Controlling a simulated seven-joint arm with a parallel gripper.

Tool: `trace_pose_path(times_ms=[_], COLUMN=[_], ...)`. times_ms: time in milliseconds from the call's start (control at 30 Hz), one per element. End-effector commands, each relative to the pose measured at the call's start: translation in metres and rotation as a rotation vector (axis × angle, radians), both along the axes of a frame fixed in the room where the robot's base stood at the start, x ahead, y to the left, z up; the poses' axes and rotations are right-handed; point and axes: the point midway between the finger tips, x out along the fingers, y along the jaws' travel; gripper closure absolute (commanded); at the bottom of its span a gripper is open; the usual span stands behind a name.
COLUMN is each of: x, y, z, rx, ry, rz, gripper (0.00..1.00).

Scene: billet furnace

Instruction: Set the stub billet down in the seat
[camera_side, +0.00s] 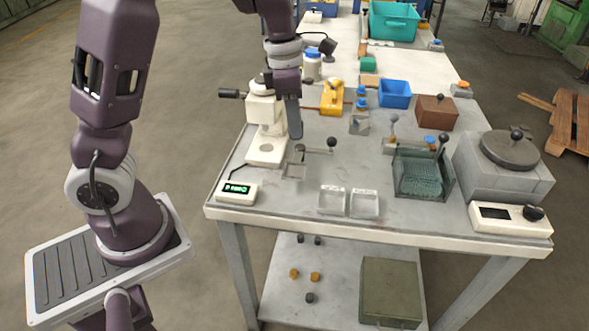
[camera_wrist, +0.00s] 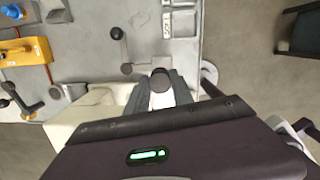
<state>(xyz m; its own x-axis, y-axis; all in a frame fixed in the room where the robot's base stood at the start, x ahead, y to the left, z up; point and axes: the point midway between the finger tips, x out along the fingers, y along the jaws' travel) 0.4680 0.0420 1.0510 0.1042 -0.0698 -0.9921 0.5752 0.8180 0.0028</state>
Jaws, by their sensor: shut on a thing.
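The stub billet (camera_wrist: 160,80) shows in the wrist view as a short dark piece with a rounded end, between the two grey fingers of my gripper (camera_wrist: 162,94). My gripper is shut on it. In the side view my gripper (camera_side: 296,132) points down over the left part of the bench, and the fingers mostly hide the billet. A small grey square holder (camera_side: 293,171) lies just below and in front of the fingertips. It may be the seat, but I cannot tell surely. The gripper is above it, apart from it.
A cream press-like stand (camera_side: 265,140) is close left of my gripper. A black-knobbed lever (camera_side: 331,142) is close right. Two clear trays (camera_side: 348,201) and a green-lit display (camera_side: 237,190) are near the front edge. A wire basket (camera_side: 423,175) and furnace (camera_side: 505,165) stand right.

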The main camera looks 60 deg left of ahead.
Motion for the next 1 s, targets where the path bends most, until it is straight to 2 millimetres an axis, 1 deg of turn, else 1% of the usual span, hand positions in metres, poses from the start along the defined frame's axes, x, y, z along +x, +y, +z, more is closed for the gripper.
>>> trace_pose_path(times_ms=[100,200,267,400,433,533,867,900,967,1000], x=[-0.006,-0.005,-0.004,-0.004,-0.004,-0.004,-0.003,-0.003,-0.003,-0.003], y=[0.002,0.002,0.002,0.002,0.002,0.002,0.002,0.001,0.001,0.001], z=[-0.027,-0.049,-0.058,-0.086,-0.090,-0.098,-0.101,-0.101,-0.101,-0.101], rx=[0.001,0.001,0.001,0.000,0.000,0.002,0.001,0.002,0.002,0.002], ry=[0.010,0.008,0.005,0.007,0.006,0.004,0.003,0.002,0.002,0.002], rz=[0.019,0.019,0.015,0.016,0.015,0.014,0.012,0.012,0.011,0.011], gripper=[1.00,1.00,1.00,1.00,1.00,1.00,1.00,0.66,0.54,0.50])
